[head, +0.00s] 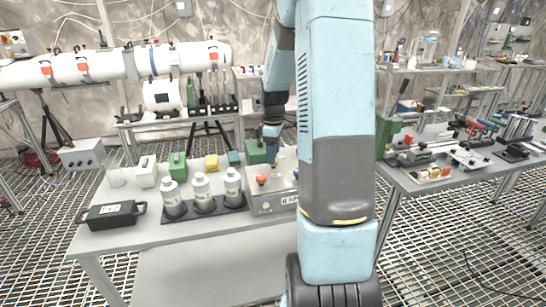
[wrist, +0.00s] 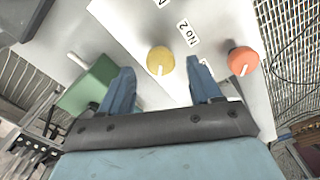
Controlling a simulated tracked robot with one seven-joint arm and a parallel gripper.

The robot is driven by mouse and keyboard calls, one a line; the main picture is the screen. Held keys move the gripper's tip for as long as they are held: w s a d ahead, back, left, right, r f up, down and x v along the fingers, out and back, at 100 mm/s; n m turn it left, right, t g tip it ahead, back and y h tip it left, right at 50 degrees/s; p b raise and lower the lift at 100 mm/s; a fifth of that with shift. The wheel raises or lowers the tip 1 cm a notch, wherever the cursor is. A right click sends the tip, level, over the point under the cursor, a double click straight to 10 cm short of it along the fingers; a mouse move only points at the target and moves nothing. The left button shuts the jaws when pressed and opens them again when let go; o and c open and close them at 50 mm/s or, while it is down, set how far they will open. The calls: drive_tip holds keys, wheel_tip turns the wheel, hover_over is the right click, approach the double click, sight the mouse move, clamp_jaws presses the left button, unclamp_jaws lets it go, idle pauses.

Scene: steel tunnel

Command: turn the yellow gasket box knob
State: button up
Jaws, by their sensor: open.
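The yellow knob (wrist: 160,61) is on the light face of a box (wrist: 125,22) in the wrist view, with a white pointer line on it. My gripper (wrist: 160,75) is open, its two blue fingers spread to the left and right of the yellow knob's lower side. I cannot tell how far the fingertips are above the box face. An orange knob (wrist: 243,60) sits to the right on the same box, past a "No 2" label. In the head view the grey box (head: 262,204) stands on the table, and my arm hides part of it.
A green box (wrist: 92,84) with a light handle is left of my gripper in the wrist view. In the head view, white bottles (head: 203,194) stand in a dark tray left of the grey box. A black case (head: 110,214) lies at the table's left.

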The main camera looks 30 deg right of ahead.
wheel_tip(320, 180, up, 12)
drive_tip(key=shift+f, duration=0.2)
idle(2.8)
idle(1.6)
drive_tip(key=s+a+r+m+t, duration=0.3)
drive_tip(key=s+a+r+m, duration=0.1)
drive_tip(key=s+a+r, duration=0.65)
drive_tip(key=s+a+f+m+t, duration=0.1)
drive_tip(key=s+a+m, duration=0.4)
drive_tip(key=s, duration=1)
drive_tip(key=shift+a+t, duration=0.8)
drive_tip(key=shift+a, duration=0.7)
drive_tip(key=shift+s, duration=0.1)
